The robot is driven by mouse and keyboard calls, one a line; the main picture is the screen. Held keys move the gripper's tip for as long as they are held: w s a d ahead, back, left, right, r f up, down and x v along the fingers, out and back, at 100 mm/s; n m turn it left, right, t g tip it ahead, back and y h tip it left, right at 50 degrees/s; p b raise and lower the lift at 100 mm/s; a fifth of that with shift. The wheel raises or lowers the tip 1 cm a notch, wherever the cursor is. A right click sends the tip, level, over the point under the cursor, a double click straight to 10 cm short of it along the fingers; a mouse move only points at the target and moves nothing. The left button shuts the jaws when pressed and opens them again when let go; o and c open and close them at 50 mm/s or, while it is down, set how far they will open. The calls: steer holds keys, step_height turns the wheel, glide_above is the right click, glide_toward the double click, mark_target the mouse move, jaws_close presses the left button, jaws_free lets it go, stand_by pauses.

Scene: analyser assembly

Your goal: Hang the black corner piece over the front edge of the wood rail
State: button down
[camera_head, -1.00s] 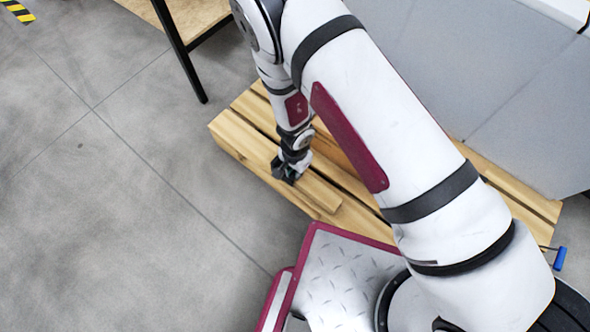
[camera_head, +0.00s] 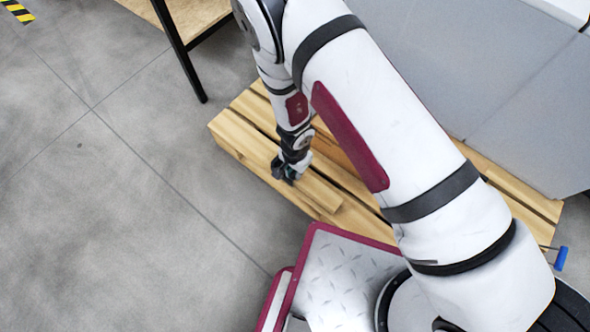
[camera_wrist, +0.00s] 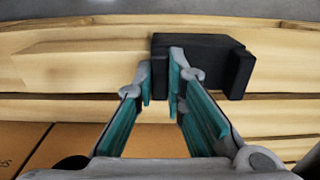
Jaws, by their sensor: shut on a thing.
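The black corner piece (camera_wrist: 215,52) is a dark angular block at the top middle of the wrist view, against the wood rail (camera_wrist: 85,68). My gripper (camera_wrist: 161,76) is shut on the left leg of the piece, which shows between its teal-padded fingers. The piece lies at the rail near its front edge; whether it rests on the wood or hangs just above cannot be told. In the head view my gripper (camera_head: 286,178) is low at the front of the rail (camera_head: 318,190), and the piece is hardly distinguishable there.
The rail belongs to a pallet-like wooden platform (camera_head: 232,133) with gaps between its boards. A brown cardboard box (camera_wrist: 85,145) stands on it behind the rail. Large grey panels (camera_head: 520,120) stand at the right. Open floor (camera_head: 110,220) lies at the left.

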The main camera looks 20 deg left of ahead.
steer(key=c, duration=1.6)
jaws_free()
steer(key=shift+o, duration=0.2)
steer(key=shift+r, duration=0.15)
steer(key=shift+r+p, duration=2.85)
steer(key=shift+r, duration=0.55)
